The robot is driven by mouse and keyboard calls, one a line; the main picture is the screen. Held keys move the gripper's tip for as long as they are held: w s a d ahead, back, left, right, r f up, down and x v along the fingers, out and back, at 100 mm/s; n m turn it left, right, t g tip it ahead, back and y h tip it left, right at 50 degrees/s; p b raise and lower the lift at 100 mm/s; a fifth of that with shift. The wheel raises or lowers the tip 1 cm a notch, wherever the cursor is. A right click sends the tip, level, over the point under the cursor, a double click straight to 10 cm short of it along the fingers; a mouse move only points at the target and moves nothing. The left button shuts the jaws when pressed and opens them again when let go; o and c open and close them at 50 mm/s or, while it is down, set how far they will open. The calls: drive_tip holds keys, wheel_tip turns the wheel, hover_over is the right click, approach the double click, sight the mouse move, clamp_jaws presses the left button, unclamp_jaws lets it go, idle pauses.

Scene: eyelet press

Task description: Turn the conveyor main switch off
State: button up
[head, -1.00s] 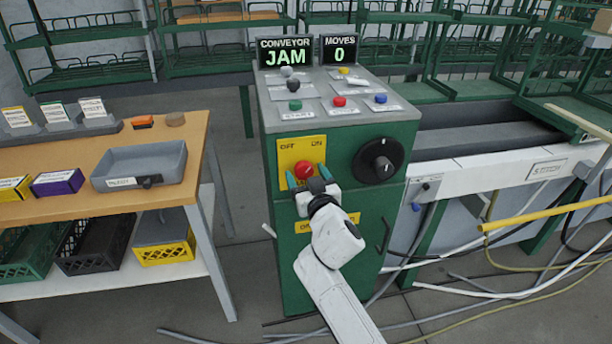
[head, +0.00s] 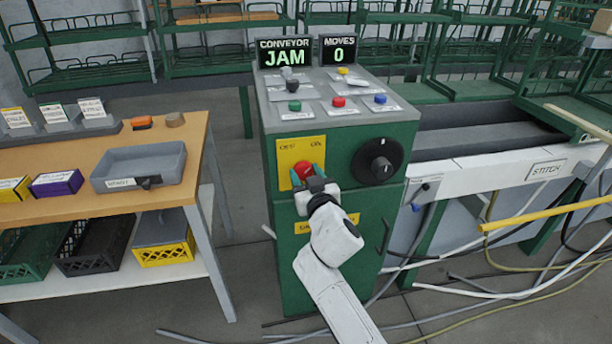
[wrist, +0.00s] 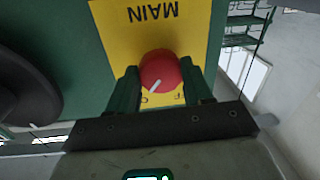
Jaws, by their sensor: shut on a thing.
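The main switch is a red round knob (head: 303,168) on a yellow plate (head: 287,158) on the green cabinet's front. The plate reads OFF at upper left and ON at upper right. My gripper (head: 308,178) is shut on the knob, one finger on each side. In the wrist view, which is upside down, the red knob (wrist: 159,71) sits between the fingers of my gripper (wrist: 160,86). Its white mark points to the picture's lower left, the ON side of the plate. The fingers hide part of the lettering. The conveyor display (head: 285,53) reads JAM.
A black dial (head: 377,161) is right of the switch. Several coloured buttons sit on the cabinet top (head: 318,120). A second display (head: 338,50) reads MOVES 0. A wooden bench (head: 60,155) with a grey tray (head: 140,167) stands left. Cables and a yellow pipe (head: 545,212) lie right.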

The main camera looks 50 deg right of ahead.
drive_tip(key=n+p, duration=0.2)
drive_tip(key=n, duration=0.1)
drive_tip(key=shift+a+r+n, duration=0.1)
drive_tip(key=shift+r+n, duration=0.05)
drive_tip(key=shift+n, duration=0.25)
drive_tip(key=n+p, duration=0.1)
drive_tip(key=n, duration=0.3)
drive_tip(key=shift+g+p, duration=0.3)
drive_tip(key=shift+g, duration=0.1)
drive_tip(key=n+p, duration=0.1)
drive_tip(key=n, duration=0.3)
drive_tip(key=shift+w+a+n+g+p, duration=0.1)
drive_tip(key=shift+n+g+p, duration=0.3)
drive_tip(key=shift+n, duration=1.2)
drive_tip(key=o, duration=1)
